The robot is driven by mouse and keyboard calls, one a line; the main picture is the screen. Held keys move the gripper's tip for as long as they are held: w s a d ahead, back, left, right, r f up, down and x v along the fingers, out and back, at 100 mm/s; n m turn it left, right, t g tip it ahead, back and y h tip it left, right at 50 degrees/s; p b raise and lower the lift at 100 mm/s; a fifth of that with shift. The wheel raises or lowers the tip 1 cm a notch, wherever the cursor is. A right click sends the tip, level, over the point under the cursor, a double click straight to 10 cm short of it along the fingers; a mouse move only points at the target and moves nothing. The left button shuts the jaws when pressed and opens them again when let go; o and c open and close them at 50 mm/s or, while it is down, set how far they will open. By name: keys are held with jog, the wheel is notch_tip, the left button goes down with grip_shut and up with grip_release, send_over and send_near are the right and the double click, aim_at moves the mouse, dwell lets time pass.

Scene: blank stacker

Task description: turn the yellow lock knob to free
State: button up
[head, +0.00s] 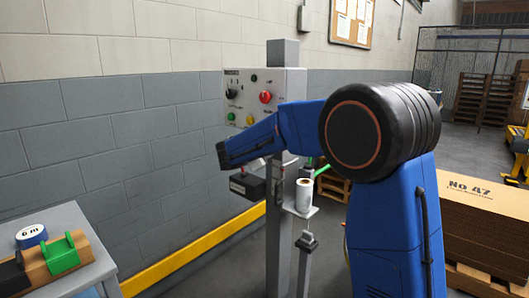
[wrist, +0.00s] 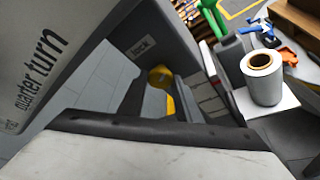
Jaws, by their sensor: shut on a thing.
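The yellow lock knob (wrist: 160,77) shows in the wrist view, partly hidden between the dark fingers of my gripper (wrist: 160,98). My gripper is shut on it. A small "lock" label (wrist: 141,47) is just above the knob, and a grey face with "quarter turn" lettering (wrist: 40,70) is at the left. The knob's exact angle is hard to read. In the head view my blue arm reaches to the grey post, by a dark box (head: 247,187); the knob cannot be made out there.
A control panel (head: 262,97) with several buttons and a red knob is above on the post. A white roll (wrist: 262,77) stands on a small shelf (wrist: 282,105) to the right. A side table (head: 62,225) is at the lower left; stacked cardboard (head: 475,207) is at the right.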

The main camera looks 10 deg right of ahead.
jog(key=m+t, duration=0.2)
jog(key=m, duration=0.3)
jog(key=shift+f, duration=0.2)
jog(key=shift+d+t, duration=0.1)
jog(key=shift+t, duration=0.2)
dwell(0.3)
jog(key=o, duration=1.1)
jog(key=shift+c, duration=0.2)
jog(key=shift+s, duration=0.15)
jog(key=v, duration=1.7)
jog(key=shift+s, duration=0.1)
